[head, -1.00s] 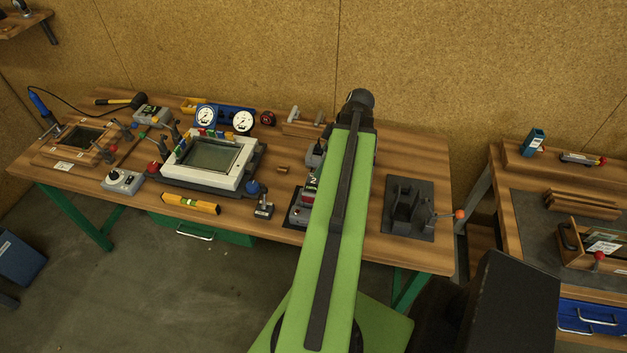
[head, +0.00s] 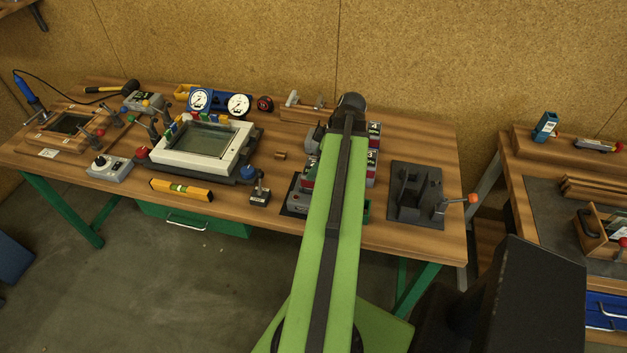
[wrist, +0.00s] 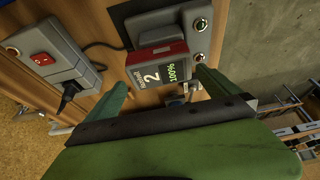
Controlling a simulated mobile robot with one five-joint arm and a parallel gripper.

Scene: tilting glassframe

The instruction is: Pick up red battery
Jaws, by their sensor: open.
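A red battery (wrist: 160,51) with a dark label face reading "2" and "100%" sits at a grey charger dock (wrist: 165,27) in the wrist view. My gripper (wrist: 161,80) is open, its two green fingers on either side of the battery's near end in the picture. The fingers hold nothing; whether they touch the battery I cannot tell. In the head view my green arm covers the gripper and most of the charger area. A red part (head: 308,174) shows just left of the arm. Batteries marked 4 (head: 374,130) and 3 (head: 371,155) show just right of it.
A grey switch box (wrist: 45,55) with a red switch and black plug lies beside the dock. A black fixture (head: 405,212) with an orange-knobbed lever stands right of my arm. A white framed panel (head: 170,158) and yellow level (head: 182,190) lie to the left.

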